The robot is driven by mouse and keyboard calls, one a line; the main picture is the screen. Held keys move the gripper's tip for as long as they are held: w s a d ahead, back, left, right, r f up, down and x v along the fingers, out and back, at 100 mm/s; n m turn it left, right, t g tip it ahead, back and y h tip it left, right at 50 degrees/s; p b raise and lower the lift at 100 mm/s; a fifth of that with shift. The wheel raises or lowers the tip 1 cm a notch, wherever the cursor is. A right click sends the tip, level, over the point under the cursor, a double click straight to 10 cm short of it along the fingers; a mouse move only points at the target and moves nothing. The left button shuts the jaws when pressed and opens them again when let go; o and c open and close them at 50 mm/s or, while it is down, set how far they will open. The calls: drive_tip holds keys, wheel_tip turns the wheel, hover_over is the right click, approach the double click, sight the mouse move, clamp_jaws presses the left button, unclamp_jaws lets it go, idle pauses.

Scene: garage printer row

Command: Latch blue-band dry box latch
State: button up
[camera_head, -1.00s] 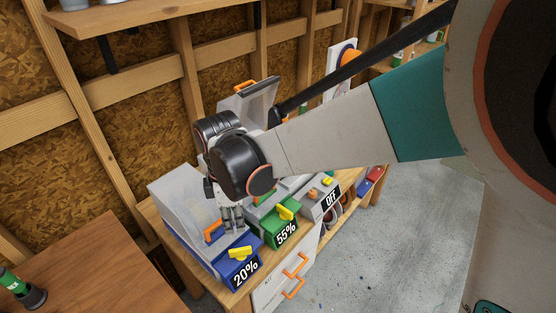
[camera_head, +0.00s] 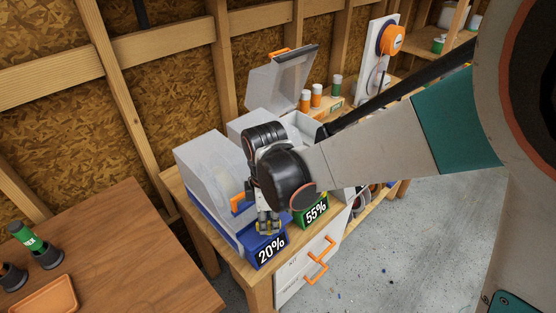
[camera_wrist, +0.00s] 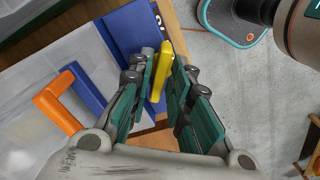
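The blue-band dry box (camera_head: 206,165) stands at the near left end of the bench, with a cloudy clear body, blue base band and a 20% display. Its orange handle (camera_head: 237,203) also shows in the wrist view (camera_wrist: 57,102). My gripper (camera_head: 268,224) points down at the box's front, just above the display. In the wrist view my gripper (camera_wrist: 164,68) is open, its two teal-padded fingers on either side of the yellow latch (camera_wrist: 160,72). The latch is very close to the left finger; I cannot tell whether they touch, nor whether the latch is seated.
The green-band box with a 55% display (camera_head: 314,213) stands right beside it, partly hidden by my arm. A raised clear lid (camera_head: 284,78) is behind. A drawer front with orange handles (camera_head: 318,262) is below. A wooden table (camera_head: 110,250) is at the left.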

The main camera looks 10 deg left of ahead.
clamp_jaws()
drive_tip(key=shift+m, duration=0.3)
drive_tip(key=m, duration=0.4)
drive_tip(key=shift+m, duration=0.3)
drive_tip(key=m, duration=0.5)
drive_tip(key=shift+m+b, duration=0.3)
drive_tip(key=shift+b, duration=0.1)
